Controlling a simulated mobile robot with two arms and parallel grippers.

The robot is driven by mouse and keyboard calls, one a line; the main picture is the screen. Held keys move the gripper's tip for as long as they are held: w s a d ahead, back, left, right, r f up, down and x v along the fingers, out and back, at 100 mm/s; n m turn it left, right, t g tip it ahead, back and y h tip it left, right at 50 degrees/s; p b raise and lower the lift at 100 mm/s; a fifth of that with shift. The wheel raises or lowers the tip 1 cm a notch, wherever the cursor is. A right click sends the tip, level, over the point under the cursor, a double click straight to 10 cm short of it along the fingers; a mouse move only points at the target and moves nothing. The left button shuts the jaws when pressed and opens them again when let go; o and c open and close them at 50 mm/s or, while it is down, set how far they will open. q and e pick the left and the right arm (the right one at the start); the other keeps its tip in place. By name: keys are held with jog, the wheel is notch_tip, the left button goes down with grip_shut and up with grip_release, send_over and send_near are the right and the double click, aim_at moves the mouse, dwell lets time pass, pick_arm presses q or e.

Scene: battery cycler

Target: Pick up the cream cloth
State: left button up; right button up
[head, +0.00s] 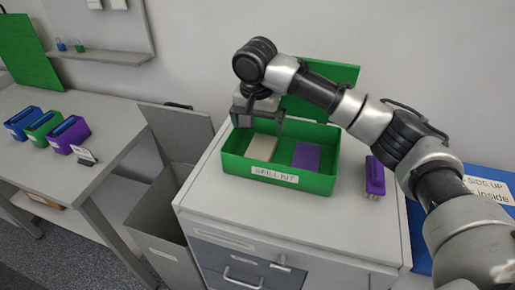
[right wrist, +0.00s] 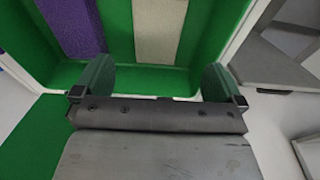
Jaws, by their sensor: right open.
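The cream cloth (head: 261,147) lies flat in the left part of a green box (head: 277,180) labelled "SPILL KIT". It also shows in the right wrist view (right wrist: 159,32), ahead of and between the fingers. My right gripper (right wrist: 159,82) is open and empty, over the box. In the head view it is at the box's back left, above and behind the cream cloth, and its fingertips are hard to make out. A purple cloth (head: 306,157) lies in the box to the right of the cream one, with a gap between. My left gripper is out of view.
The box stands on a grey cabinet (head: 225,205), its green lid (head: 340,75) raised behind. A purple brush (head: 375,177) lies right of the box. A grey bin (head: 165,225) stands left of the cabinet. A bench (head: 60,165) at left holds small coloured bins (head: 45,125).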

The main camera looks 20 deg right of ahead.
aim_at(260, 147)
jog(key=f, duration=0.3)
jog(key=shift+s+d, duration=0.15)
jog(key=shift+s, duration=0.15)
jog(key=f, duration=0.1)
jog(key=f+p, duration=0.1)
jog(key=f, duration=0.1)
jog(key=w+f+p, duration=0.1)
jog(key=f, duration=0.1)
jog(key=shift+d, duration=0.25)
jog(key=shift+w+f, duration=0.15)
jog(key=shift+f, duration=0.15)
jog(key=shift+c, duration=0.8)
jog(key=c, duration=0.8)
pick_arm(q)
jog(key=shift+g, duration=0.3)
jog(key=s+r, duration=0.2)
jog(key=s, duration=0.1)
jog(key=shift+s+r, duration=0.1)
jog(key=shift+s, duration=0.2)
pick_arm(e)
jog(key=shift+o, duration=0.2)
jog(key=shift+r, duration=0.15)
